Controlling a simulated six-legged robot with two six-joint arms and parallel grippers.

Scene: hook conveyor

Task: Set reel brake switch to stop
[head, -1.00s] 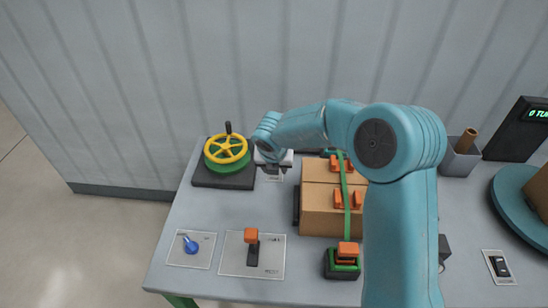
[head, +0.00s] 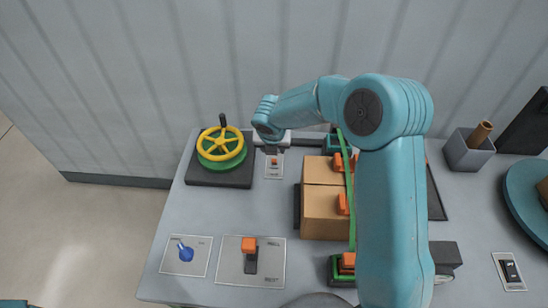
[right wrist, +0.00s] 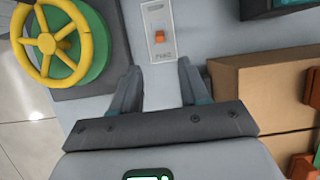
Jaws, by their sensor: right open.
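A small pale switch plate with an orange toggle (head: 274,162) lies on the table right of the yellow handwheel. The plate also shows in the right wrist view (right wrist: 156,30), straight beyond my fingers; its label is too small to read surely. My right gripper (right wrist: 160,72) is open and empty, its two fingers apart on the near side of the plate. In the head view my right gripper (head: 271,146) hangs at the plate's far end, partly hidden by its own wrist. My left gripper is not in view.
The yellow handwheel (head: 221,143) stands left of the plate. Strapped cardboard boxes (head: 324,212) stand to the right. An orange-topped lever (head: 250,252) and a blue knob (head: 185,252) are at the front left. A black switch (head: 509,270) is at the far right.

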